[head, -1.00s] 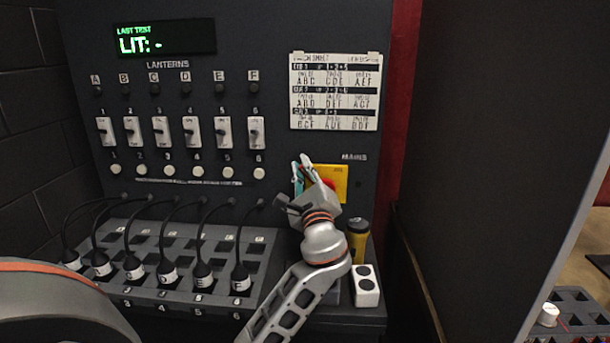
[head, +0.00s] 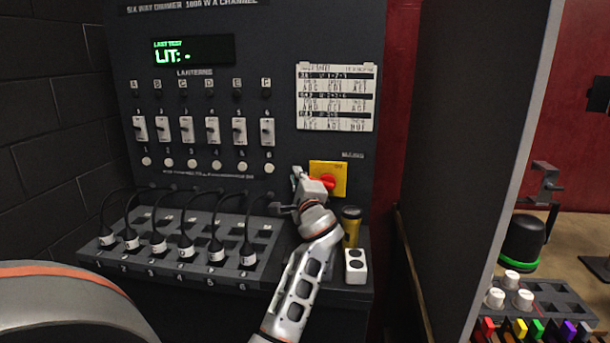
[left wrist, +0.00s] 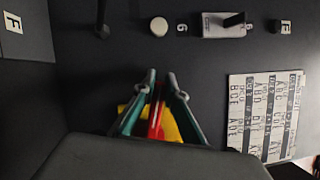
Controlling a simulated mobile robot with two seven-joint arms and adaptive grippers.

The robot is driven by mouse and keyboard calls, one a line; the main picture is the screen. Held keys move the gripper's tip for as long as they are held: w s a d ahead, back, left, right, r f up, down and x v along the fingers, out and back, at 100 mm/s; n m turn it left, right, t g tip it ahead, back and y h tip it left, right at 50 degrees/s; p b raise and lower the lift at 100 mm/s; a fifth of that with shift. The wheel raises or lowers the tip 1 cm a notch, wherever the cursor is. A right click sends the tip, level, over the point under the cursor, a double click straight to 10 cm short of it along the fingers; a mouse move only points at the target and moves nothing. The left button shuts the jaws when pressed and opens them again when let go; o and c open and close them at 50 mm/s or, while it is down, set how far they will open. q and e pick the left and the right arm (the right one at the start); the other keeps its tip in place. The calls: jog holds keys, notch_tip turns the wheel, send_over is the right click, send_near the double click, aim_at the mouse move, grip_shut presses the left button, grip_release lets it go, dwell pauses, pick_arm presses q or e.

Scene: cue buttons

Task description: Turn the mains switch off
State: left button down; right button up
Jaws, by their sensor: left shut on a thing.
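The mains switch is a red handle (head: 329,183) on a square yellow plate (head: 341,172), at the lower right of the dark dimmer panel. My left gripper (head: 299,174) reaches up to it from below and covers the plate's left part. In the left wrist view, the fingers (left wrist: 163,88) are closed around the red handle (left wrist: 156,122), with the yellow plate (left wrist: 174,128) behind. The handle's exact angle is partly hidden by the fingers. My right gripper is not in view.
A display (head: 194,50) reads "LIT: -". Several channel switches (head: 211,130) and cabled plugs (head: 186,244) are left of my arm. A yellow-black cylinder (head: 351,227) and a white box (head: 356,266) stand close right of it. A dark partition (head: 465,150) is further right.

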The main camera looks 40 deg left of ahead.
pick_arm(q)
jog(key=shift+a+f+n+g+h+p, duration=0.1)
jog(key=shift+f+n+g+h+p, duration=0.35)
jog(key=shift+f+n, duration=0.95)
jog(key=shift+r, duration=0.1)
jog(key=c, duration=2)
grip_release()
jog(key=shift+c, duration=0.2)
notch_tip(320, 180, up, 10)
jog(key=shift+r, duration=0.1)
